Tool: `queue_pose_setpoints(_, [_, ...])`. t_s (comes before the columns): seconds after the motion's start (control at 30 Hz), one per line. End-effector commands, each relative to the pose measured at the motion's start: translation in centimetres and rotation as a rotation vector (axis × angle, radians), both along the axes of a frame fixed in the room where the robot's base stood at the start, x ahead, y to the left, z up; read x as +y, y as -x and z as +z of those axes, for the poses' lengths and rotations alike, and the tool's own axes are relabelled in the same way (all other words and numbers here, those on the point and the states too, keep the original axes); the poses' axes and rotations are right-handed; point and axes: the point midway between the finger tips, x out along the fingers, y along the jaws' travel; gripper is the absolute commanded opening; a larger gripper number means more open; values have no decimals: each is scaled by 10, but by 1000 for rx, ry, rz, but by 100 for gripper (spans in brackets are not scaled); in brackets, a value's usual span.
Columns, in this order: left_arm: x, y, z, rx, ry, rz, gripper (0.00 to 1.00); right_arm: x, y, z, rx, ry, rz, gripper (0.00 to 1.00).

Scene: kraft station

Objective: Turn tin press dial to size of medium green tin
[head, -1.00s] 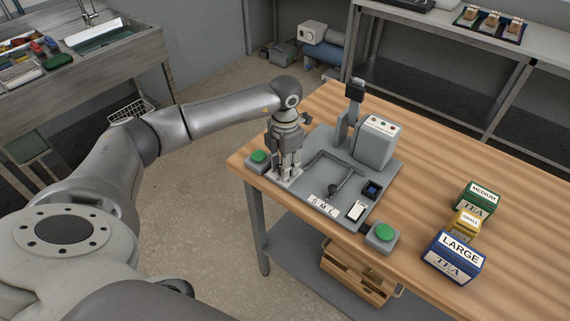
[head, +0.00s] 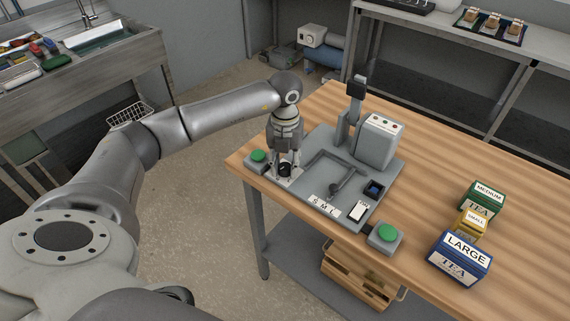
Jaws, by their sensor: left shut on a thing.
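The tin press (head: 340,205) is a grey plate with a machine head on the wooden table. Its black dial (head: 285,169) is at the plate's left corner. My left gripper (head: 285,172) points down over it and is shut on the dial. The dial's pointer and marks are too small to read. A label with S M L (head: 325,206) is at the plate's front edge, beside a dark lever (head: 336,187). The medium green tin (head: 482,199) stands on the table at the right. My right gripper is not in view.
Green buttons sit at the left (head: 258,156) and front right (head: 384,235) of the press. A small yellow tin (head: 469,223) and a large blue tin (head: 459,260) stand close to the green tin. The table between press and tins is clear.

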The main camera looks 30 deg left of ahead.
Motion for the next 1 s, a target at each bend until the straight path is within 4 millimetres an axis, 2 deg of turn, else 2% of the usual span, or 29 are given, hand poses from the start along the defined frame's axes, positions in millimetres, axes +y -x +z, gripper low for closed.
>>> queue_pose_setpoints(0.33, [0, -1, 2, -5, 0, 130, 7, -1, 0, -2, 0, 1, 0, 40])
queue_pose_setpoints(0.87, [1, -2, 2, -7, 0, 149, 7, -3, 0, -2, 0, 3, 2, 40])
queue_pose_setpoints(0.9, [1, -2, 2, -7, 0, 149, 36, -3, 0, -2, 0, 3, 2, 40])
queue_pose_setpoints(0.93, [1, -2, 2, -7, 0, 149, 40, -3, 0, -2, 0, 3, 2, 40])
queue_pose_setpoints(1.0, [1, -1, 2, -5, 0, 149, 42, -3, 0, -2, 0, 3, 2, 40])
